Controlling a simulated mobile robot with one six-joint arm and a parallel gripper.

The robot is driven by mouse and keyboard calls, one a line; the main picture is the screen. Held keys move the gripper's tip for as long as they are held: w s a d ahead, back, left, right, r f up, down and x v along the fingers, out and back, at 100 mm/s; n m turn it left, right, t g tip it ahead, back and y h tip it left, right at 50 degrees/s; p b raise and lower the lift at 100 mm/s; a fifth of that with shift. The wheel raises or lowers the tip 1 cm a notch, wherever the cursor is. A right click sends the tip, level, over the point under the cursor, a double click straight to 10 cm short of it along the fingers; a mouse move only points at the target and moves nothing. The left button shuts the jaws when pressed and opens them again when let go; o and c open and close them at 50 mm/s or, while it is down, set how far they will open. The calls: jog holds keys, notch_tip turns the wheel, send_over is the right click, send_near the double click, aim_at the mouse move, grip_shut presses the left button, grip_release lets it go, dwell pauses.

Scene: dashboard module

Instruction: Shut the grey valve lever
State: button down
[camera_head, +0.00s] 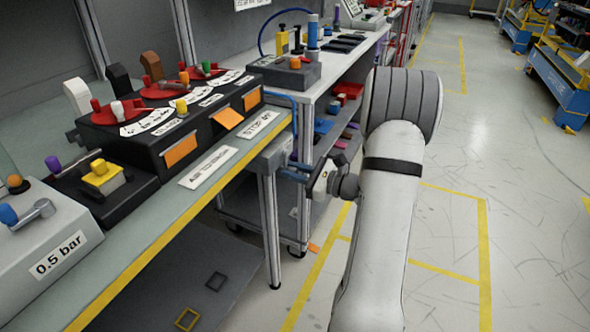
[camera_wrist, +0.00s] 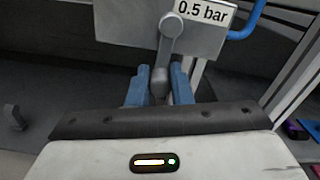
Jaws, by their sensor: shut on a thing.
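The grey valve lever (camera_wrist: 167,53) hangs from a round pivot on a grey box (camera_wrist: 120,22) labelled "0.5 bar" in the wrist view. It points down, leaning slightly left toward its rounded grey end. My gripper (camera_wrist: 161,76) has its two blue fingers on either side of that end and is shut on it. In the head view my gripper (camera_head: 291,170) is at the bench's right end, beside a grey box (camera_head: 270,156). The lever itself cannot be made out there.
A blue pipe (camera_wrist: 246,22) runs right of the lever box. Another "0.5 bar" box (camera_head: 50,240) with a blue-knobbed lever is at the left. A black control panel (camera_head: 150,140) stands on the bench. A shelved cart (camera_head: 320,110) is behind my gripper. Floor at right is open.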

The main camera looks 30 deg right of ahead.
aim_at(275, 161)
jog(key=shift+a+r, duration=0.1)
jog(key=a+m+p, duration=0.1)
jog(key=m+p, duration=0.2)
jog(key=p, duration=0.1)
jog(key=s+r+m+p, duration=0.1)
jog(key=m+p, duration=0.2)
jog(key=p, duration=0.1)
jog(key=s+a+r+m+p, duration=0.1)
jog(key=m+p, duration=0.2)
jog(key=p, duration=0.2)
jog(key=shift+a+r, duration=0.15)
jog(key=shift+a, duration=0.15)
jog(key=m+p, duration=0.1)
jog(key=r+m+p, duration=0.1)
jog(key=m+p, duration=0.2)
jog(key=p, duration=0.1)
jog(key=shift+s+a+r+m, duration=0.25)
jog(key=shift+a+r+m, duration=0.05)
jog(key=m+p, duration=0.1)
jog(key=p, duration=0.1)
jog(key=r+m+p, duration=0.1)
jog(key=m+p, duration=0.1)
jog(key=shift+m, duration=0.3)
jog(key=shift+r, duration=0.1)
jog(key=c, duration=1.6)
grip_release()
jog(key=o, duration=0.3)
jog(key=shift+s, duration=0.1)
